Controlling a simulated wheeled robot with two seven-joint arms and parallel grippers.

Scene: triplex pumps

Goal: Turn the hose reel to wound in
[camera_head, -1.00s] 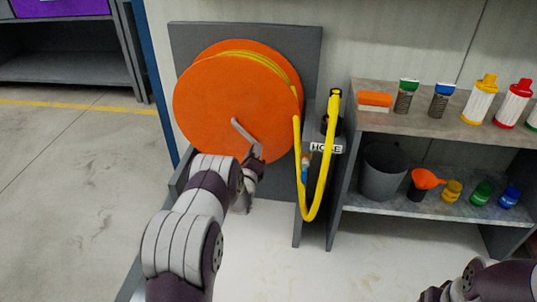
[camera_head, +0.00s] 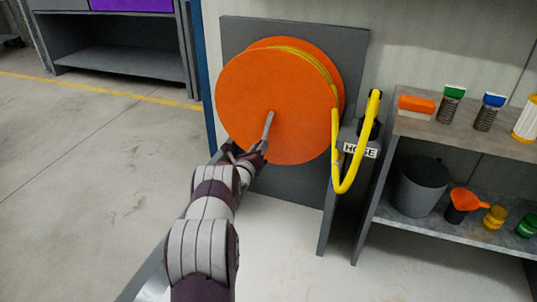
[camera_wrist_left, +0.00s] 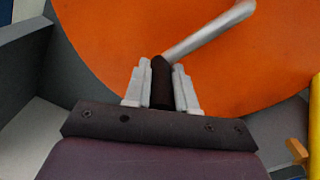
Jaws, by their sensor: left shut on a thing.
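The hose reel (camera_head: 270,95) is a large orange disc with yellow hose (camera_head: 338,155) around its rim, mounted on a grey back panel. A grey metal crank (camera_head: 269,125) runs from near the disc's middle down to a dark handle. My left gripper (camera_head: 258,150) is at the lower part of the disc. In the left wrist view my left gripper (camera_wrist_left: 160,88) is shut on the dark crank handle (camera_wrist_left: 160,75), with a finger on each side. The crank arm goes up and to the right from it. My right gripper is not in view.
A yellow hose loop hangs by the HOSE label (camera_head: 361,150) right of the reel. A grey shelf (camera_head: 440,225) at the right holds a bucket (camera_head: 420,185), an orange funnel (camera_head: 466,199), brushes and bottles. Open floor (camera_head: 80,170) lies at the left.

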